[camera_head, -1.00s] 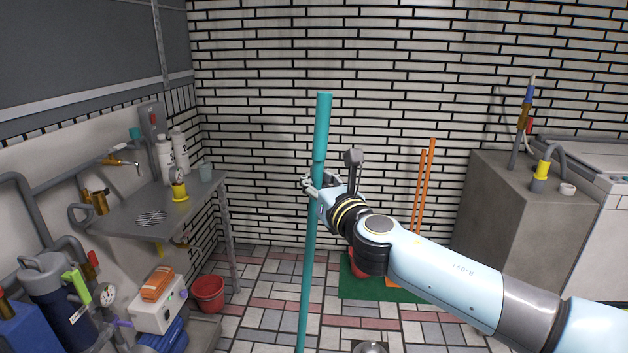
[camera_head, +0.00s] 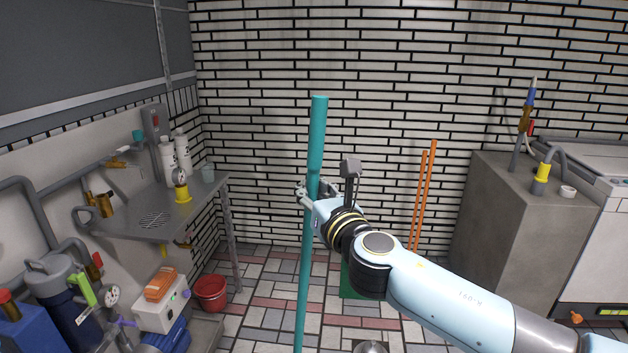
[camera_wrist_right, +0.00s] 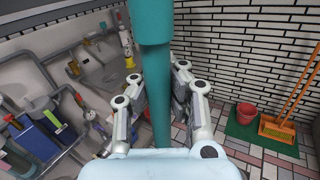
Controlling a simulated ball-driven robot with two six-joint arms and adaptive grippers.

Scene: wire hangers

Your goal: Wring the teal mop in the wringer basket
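The teal mop (camera_head: 309,235) shows as a long, nearly upright handle, its foot leaning slightly left. Its thicker upper end (camera_head: 318,130) stands above my right gripper (camera_head: 315,190). The mop's head is below the picture's lower edge. The fingers of my right gripper close around the handle from both sides. The right wrist view also shows the handle (camera_wrist_right: 158,95) between the two fingers. No wringer basket can be made out in either view. My left gripper is not in view.
A metal sink counter (camera_head: 160,215) with bottles and pipes stands at left, a red bucket (camera_head: 211,292) beside it. A grey block (camera_head: 510,215) stands at right. Orange-handled tools (camera_wrist_right: 290,100) and another red bucket (camera_wrist_right: 246,112) stand on a green mat (camera_wrist_right: 262,133). Tiled floor lies between.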

